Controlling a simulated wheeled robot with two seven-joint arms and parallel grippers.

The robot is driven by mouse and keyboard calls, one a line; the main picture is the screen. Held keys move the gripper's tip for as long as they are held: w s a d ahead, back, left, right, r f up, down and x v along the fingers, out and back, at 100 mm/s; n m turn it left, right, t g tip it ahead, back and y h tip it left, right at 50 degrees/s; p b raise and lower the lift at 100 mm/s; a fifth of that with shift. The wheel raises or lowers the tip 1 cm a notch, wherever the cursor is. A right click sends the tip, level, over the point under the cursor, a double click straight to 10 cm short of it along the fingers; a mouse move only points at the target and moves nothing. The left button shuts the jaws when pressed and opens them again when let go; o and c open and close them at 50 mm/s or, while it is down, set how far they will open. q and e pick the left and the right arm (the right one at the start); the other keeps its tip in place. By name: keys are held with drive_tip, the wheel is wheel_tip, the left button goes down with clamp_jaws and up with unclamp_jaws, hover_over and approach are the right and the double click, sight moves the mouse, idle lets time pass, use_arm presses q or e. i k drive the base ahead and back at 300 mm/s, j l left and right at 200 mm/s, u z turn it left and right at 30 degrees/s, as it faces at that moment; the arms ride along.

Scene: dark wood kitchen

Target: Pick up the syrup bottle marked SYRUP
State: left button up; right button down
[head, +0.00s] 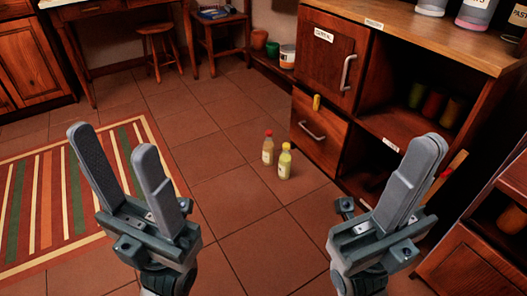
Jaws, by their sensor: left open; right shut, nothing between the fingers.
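Two small bottles stand upright on the tiled floor in the middle of the head view. One has a red cap (267,148); the other, slightly nearer, has a yellow cap (285,163). Both carry pale labels too small to read, so I cannot tell which is marked SYRUP. My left gripper (114,140) is open and empty, left of the bottles and in front of the rug. My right gripper (430,143) is shut and empty, right of the bottles in front of the cabinet. Neither gripper touches a bottle.
A wooden cabinet (323,62) with a drawer (318,128) stands right of the bottles, jars on its top and shelves. A striped rug (40,200) lies at left. A stool (157,30) stands at the back. The floor around the bottles is clear.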

sight(268, 144)
drive_tip(key=i+z, duration=0.1)
drive_tip(key=z, duration=0.3)
drive_tip(key=j+z, duration=0.15)
drive_tip(key=z, duration=0.2)
drive_tip(key=i+j+z, duration=0.1)
drive_tip(key=z, duration=0.3)
drive_tip(key=i+j+z, duration=0.1)
drive_tip(key=z, duration=0.25)
drive_tip(key=i+j+z, duration=0.15)
drive_tip(key=j+z, duration=0.3)
drive_tip(key=j, duration=0.55)
drive_tip(key=j+z, duration=0.45)
drive_tip(key=j, duration=1.75)
drive_tip(key=k+j+z, duration=0.1)
drive_tip(key=j, duration=1.1)
